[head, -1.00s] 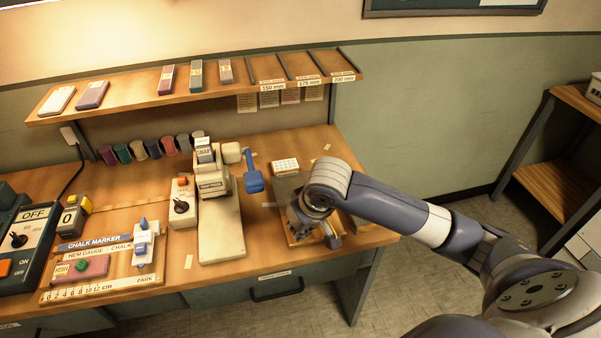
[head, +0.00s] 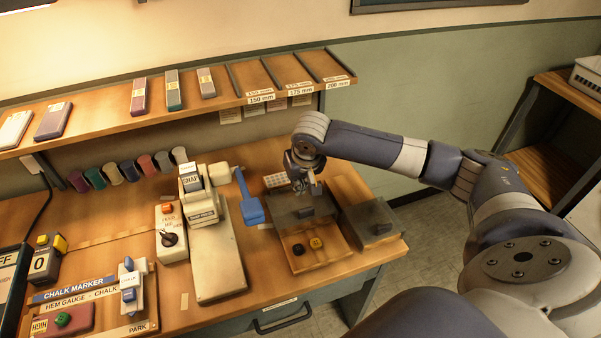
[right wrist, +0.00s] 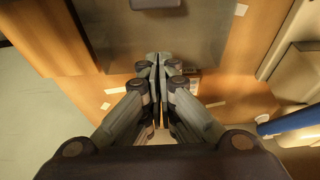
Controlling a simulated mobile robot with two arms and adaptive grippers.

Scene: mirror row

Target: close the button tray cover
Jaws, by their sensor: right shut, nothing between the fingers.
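The button tray (head: 326,262) is a shallow wooden tray near the front right of the bench. A black button (head: 298,249) and a yellow button (head: 315,242) show in its uncovered front part. Its flat grey cover (head: 285,214) with a dark knob (head: 304,213) lies over the back part. The cover also shows in the right wrist view (right wrist: 190,40). My right gripper (head: 313,190) is shut and empty, pointing down at the back of the cover, behind the knob. Whether its fingertips (right wrist: 158,60) touch the cover I cannot tell. My left gripper is out of view.
Right of the tray is a grey-topped unit (head: 365,218) with a dark knob. Left are a blue paddle (head: 251,210) and a press-like machine (head: 215,245). A white dotted block (head: 275,181) sits behind the cover. A shelf (head: 200,105) hangs above.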

